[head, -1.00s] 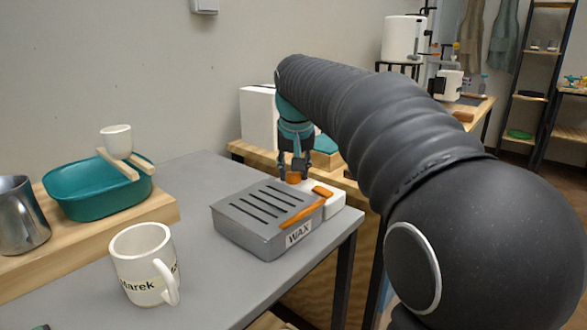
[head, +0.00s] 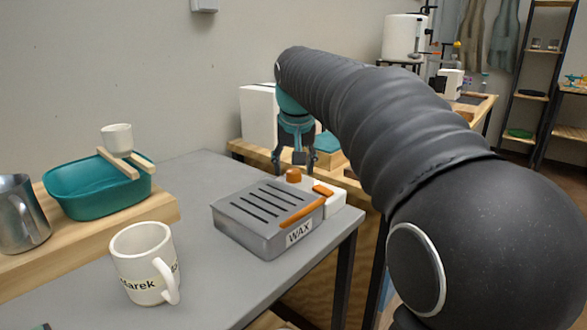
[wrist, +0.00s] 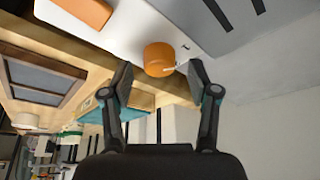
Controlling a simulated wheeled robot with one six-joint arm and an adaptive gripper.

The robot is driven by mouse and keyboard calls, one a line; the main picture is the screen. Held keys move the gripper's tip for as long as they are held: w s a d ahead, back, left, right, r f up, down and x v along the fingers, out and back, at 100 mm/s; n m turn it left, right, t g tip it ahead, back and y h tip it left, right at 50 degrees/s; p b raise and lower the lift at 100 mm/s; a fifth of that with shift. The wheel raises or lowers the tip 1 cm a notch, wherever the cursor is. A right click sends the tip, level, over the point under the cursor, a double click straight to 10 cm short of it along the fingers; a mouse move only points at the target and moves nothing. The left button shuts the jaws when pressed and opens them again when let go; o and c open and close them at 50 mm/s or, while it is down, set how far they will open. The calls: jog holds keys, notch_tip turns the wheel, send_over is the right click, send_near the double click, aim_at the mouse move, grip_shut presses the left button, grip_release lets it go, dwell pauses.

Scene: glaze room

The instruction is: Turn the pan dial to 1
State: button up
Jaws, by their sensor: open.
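The wax pan (head: 245,222) is a grey slotted box labelled WAX on the grey table, with a white control housing (head: 334,200) at its right end. The orange pan dial (head: 294,175) stands on the housing, and in the wrist view the dial (wrist: 159,60) shows a small pale pointer mark at its right side. I cannot read any numbers by it. My gripper (head: 296,168) is open and just behind and above the dial. In the wrist view my gripper's fingers (wrist: 160,80) are spread wide, with the dial beyond and between their tips, apparently untouched.
An orange handle or lever (head: 303,212) lies along the pan's front right edge. A white mug (head: 145,262) stands at front left. A teal basin (head: 97,190) with a small cup (head: 117,139) and a metal pitcher (head: 20,215) sit on a wooden board at left.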

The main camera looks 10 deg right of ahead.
jog(key=v, duration=1)
jog(key=shift+s+r, duration=0.2)
jog(key=shift+r, duration=0.1)
jog(key=shift+a, duration=0.1)
